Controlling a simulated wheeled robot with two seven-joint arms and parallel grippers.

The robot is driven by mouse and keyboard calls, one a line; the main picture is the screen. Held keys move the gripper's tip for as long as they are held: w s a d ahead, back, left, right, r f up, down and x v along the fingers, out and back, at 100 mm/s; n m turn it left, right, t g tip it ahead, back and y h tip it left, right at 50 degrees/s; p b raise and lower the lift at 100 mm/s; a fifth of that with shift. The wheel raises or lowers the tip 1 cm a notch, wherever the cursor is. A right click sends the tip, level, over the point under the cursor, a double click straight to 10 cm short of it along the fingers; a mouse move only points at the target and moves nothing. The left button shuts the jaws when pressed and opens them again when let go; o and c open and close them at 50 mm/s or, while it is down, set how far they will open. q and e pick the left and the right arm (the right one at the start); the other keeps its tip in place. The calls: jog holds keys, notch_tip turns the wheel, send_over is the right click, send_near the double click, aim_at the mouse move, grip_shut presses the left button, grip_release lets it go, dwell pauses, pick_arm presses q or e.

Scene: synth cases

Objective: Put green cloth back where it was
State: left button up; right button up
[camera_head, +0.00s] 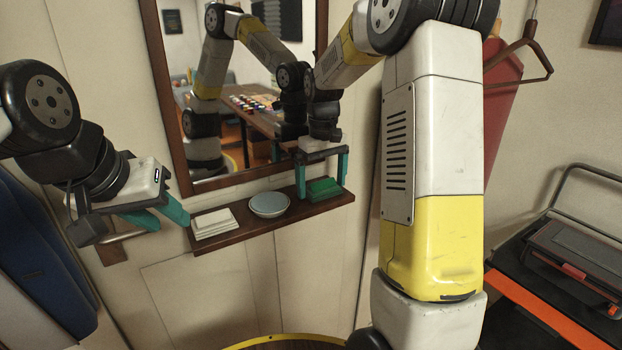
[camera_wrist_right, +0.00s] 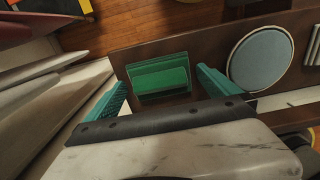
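The green cloth (camera_head: 322,189) lies folded on the right end of the brown wall shelf (camera_head: 288,219). It also shows in the right wrist view (camera_wrist_right: 158,78). My right gripper (camera_head: 321,184) points down at the shelf with its teal fingers apart, one on each side of the cloth. In the right wrist view, gaps show between the cloth and both fingers, so it is not gripped. My left gripper (camera_head: 171,222) hangs left of the shelf with its fingers apart and nothing between them.
A pale blue round dish (camera_head: 269,205) and a white folded stack (camera_head: 214,223) share the shelf. A dark-framed mirror (camera_head: 176,150) hangs above. Blue clothing (camera_head: 40,270) hangs at left. A dark case (camera_head: 575,255) stands at right.

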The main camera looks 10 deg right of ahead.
aim_at(322, 180)
notch_tip(322, 180, up, 11)
jog(key=s+r+t, duration=0.2)
jog(key=s+r, duration=0.2)
jog(key=s, duration=0.3)
jog(key=s+a+f+m+t+y, duration=0.1)
jog(key=s+f+t, duration=0.1)
jog(key=s, duration=0.6)
jog(key=s+a+f+m+t+y, duration=0.1)
jog(key=s+f+m+t, duration=0.1)
jog(key=s, duration=0.7)
jog(key=shift+s+f, duration=0.15)
jog(key=shift+f, duration=0.2)
